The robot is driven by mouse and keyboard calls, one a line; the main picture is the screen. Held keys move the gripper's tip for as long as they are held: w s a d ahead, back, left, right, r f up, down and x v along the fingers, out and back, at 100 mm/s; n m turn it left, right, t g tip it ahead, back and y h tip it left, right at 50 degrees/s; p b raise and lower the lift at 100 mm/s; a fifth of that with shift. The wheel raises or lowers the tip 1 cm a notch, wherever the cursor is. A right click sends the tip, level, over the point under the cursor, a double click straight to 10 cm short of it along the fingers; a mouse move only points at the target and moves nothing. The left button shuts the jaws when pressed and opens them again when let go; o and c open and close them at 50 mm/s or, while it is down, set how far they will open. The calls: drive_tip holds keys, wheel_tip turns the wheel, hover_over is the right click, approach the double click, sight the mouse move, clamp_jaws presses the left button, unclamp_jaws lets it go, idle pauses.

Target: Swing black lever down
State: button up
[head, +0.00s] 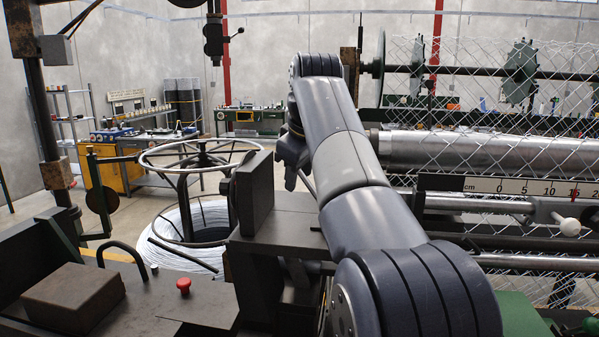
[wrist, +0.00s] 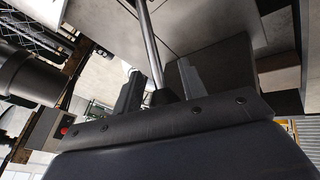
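In the wrist view, a lever shows as a bright metal rod (wrist: 149,40) ending in a black grip (wrist: 165,97). The black grip sits between the two fingers of my gripper (wrist: 160,80), close to the palm. The fingers stand apart on either side of it. I cannot tell whether they touch or press it. In the head view, my gripper (head: 297,178) is beyond my arm, pointing down near a dark upright plate. Part of it is hidden by my arm, and the lever's grip is not clearly visible there.
A dark block (head: 255,190) stands on the machine left of my gripper. A wire coil (head: 185,235) under a round rack is farther left. A steel roller (head: 470,150) with chain-link mesh and a scale bar (head: 510,187) lie to the right. A red button (head: 183,285) is at front left.

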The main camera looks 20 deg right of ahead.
clamp_jaws()
